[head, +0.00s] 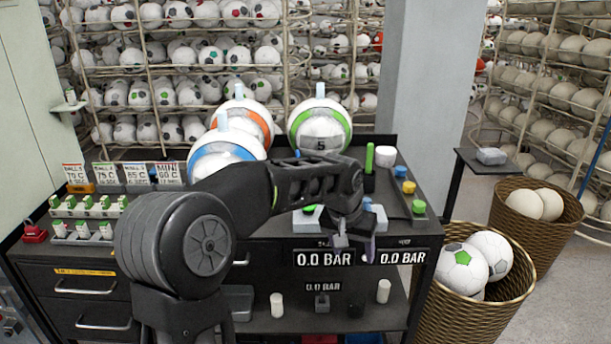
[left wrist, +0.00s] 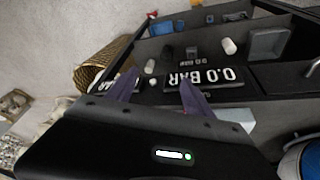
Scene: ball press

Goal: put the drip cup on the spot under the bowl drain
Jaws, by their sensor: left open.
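My left gripper (head: 355,246) is open and empty, pointing down in front of the bench near the pressure displays. Its two fingers stand apart in the left wrist view (left wrist: 157,93). No drip cup or bowl drain can be made out for certain. A short white round piece (head: 385,156) sits at the bench's back right. On the lower shelf stand a white cylinder (head: 277,305) at the left and another white cylinder (head: 384,291) at the right; the left one also shows in the left wrist view (left wrist: 229,46). My left arm hides much of the bench middle.
Three large balls in orange (head: 253,121), green (head: 320,127) and blue (head: 226,157) stand behind my arm. Displays (head: 323,258) reading 0.0 BAR line the bench front. A wicker basket of balls (head: 480,320) stands close at the right. Ball racks fill the back.

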